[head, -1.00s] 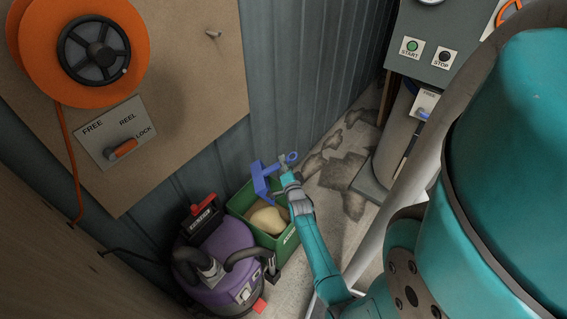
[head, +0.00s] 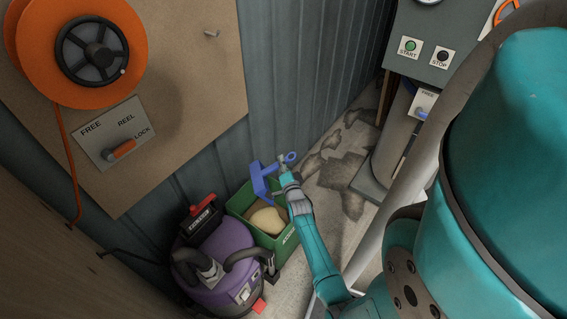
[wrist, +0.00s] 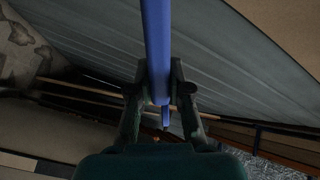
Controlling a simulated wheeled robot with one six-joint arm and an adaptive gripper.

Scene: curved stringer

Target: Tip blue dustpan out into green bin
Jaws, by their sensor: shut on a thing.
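The blue dustpan (head: 262,182) is held in the air over the far edge of the green bin, its pan tilted on its side and its ring-ended handle to the right. My gripper (head: 285,172) is shut on the dustpan's handle, and the blue handle also shows between the fingers in the wrist view (wrist: 160,75). The green bin (head: 283,246) stands on the floor below, with a pale tan heap inside it. I cannot see whether anything is left in the pan.
A purple vacuum cleaner (head: 222,262) with a dark hose stands against the bin's left side. A corrugated wall (head: 300,95) rises close behind the dustpan. A grey machine (head: 425,50) with start and stop buttons stands at the right. Dark stains (head: 343,170) mark the clear floor right of the bin.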

